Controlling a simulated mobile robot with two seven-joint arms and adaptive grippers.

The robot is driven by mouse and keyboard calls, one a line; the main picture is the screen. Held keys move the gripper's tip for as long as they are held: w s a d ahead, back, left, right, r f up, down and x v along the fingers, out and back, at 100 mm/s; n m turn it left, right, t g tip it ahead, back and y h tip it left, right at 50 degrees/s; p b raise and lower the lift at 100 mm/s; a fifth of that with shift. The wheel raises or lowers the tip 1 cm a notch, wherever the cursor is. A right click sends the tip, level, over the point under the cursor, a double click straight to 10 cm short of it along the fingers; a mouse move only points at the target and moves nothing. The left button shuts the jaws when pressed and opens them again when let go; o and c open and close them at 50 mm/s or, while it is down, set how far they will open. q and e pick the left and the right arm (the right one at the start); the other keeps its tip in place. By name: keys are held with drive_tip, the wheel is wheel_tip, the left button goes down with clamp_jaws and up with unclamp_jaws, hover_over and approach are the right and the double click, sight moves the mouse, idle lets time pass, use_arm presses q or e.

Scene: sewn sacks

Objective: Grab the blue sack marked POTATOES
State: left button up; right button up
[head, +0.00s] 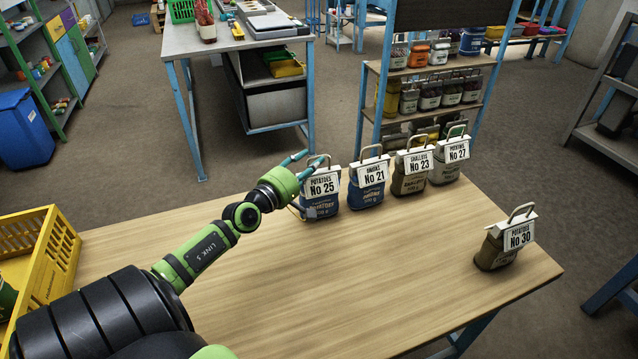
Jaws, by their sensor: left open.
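The blue sack marked POTATOES No 25 (322,201) stands upright on the wooden table, at the left end of a row of sacks. It has a white tag and a handle loop on top. My left gripper (306,184) is open at its left side. One finger reaches toward the handle and the other lies low by the sack's left front. I cannot tell whether they touch it. Another blue sack, No 21 (367,194), stands just to its right. A brown sack marked POTATOES No 30 (496,252) stands apart at the right. My right gripper is not in view.
An olive-brown sack No 23 (408,184) and a greyish sack No 27 (446,172) continue the row. A yellow crate (52,256) sits at the table's left end. The middle and front of the table (360,275) are clear.

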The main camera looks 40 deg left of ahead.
sight(318, 157)
use_arm(q)
drive_tip(key=w, duration=0.3)
drive_tip(key=shift+w+a+f, duration=0.1)
drive_tip(key=shift+w+a, duration=0.15)
drive_tip(key=shift+w, duration=0.05)
drive_tip(key=shift+w+b, duration=0.3)
drive_tip(key=shift+w, duration=0.3)
drive_tip(key=shift+s, duration=0.1)
drive_tip(key=c, duration=0.8)
clamp_jaws()
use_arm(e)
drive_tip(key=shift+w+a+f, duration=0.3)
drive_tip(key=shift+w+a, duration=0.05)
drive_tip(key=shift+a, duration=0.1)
use_arm(q)
drive_tip(key=shift+a, duration=0.1)
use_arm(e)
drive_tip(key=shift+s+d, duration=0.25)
